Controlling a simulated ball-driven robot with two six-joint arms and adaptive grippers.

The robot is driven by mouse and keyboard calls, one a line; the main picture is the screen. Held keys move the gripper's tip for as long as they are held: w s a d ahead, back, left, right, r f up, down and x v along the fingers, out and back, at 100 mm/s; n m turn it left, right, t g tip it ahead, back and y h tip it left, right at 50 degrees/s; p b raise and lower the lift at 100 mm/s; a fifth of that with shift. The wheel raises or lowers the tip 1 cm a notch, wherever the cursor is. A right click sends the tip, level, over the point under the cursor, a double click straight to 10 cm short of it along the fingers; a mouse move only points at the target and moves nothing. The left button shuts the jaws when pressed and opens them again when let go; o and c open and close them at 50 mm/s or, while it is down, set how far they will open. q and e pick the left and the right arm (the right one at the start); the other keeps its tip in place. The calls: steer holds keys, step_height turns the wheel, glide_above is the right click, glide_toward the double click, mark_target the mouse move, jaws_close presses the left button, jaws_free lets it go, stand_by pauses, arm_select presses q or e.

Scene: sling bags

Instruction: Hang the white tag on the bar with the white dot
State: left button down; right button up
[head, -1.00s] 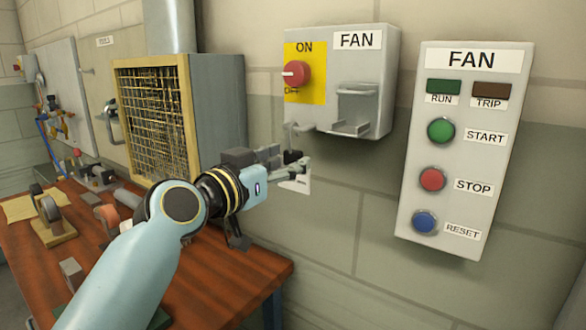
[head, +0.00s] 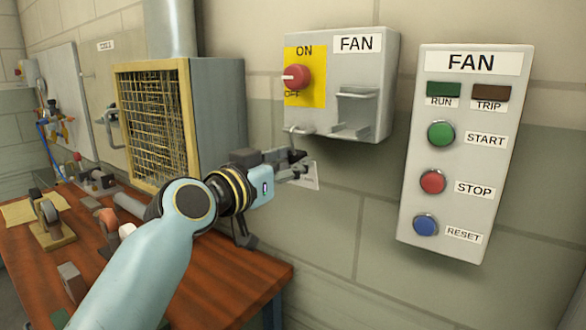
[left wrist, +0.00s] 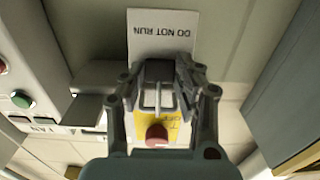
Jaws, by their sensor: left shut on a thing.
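The white tag (head: 312,178) is at the tip of my left gripper (head: 298,165), which is shut on it. In the left wrist view the tag (left wrist: 162,25) shows upside-down "DO NOT RUN" lettering beyond the fingers (left wrist: 160,90). A short metal bar (head: 300,130) sticks out at the lower left of the grey FAN switch box (head: 388,95). Another bar (head: 357,95) is on the box's front at the right, above a small ledge. I cannot make out a white dot on either. The tag hangs below the lower-left bar, apart from it. My right gripper is not in view.
A red knob (head: 297,77) on a yellow plate is on the switch box. A FAN button panel (head: 465,150) is on the wall to the right. A mesh-fronted cabinet (head: 155,120) stands left, behind my arm. A wooden bench (head: 230,275) lies below; the wall under the box is clear.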

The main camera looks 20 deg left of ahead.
arm_select(q)
steer(key=r+p, duration=0.2)
steer(key=r, duration=0.1)
steer(key=shift+s+a, duration=0.15)
steer(key=shift+s, duration=0.05)
stand_by(0.5)
steer(key=shift+s, duration=0.15)
steer(key=p+v, duration=0.1)
steer(key=v, duration=0.6)
steer(key=shift+s, duration=0.15)
stand_by(0.6)
steer(key=shift+f, duration=0.1)
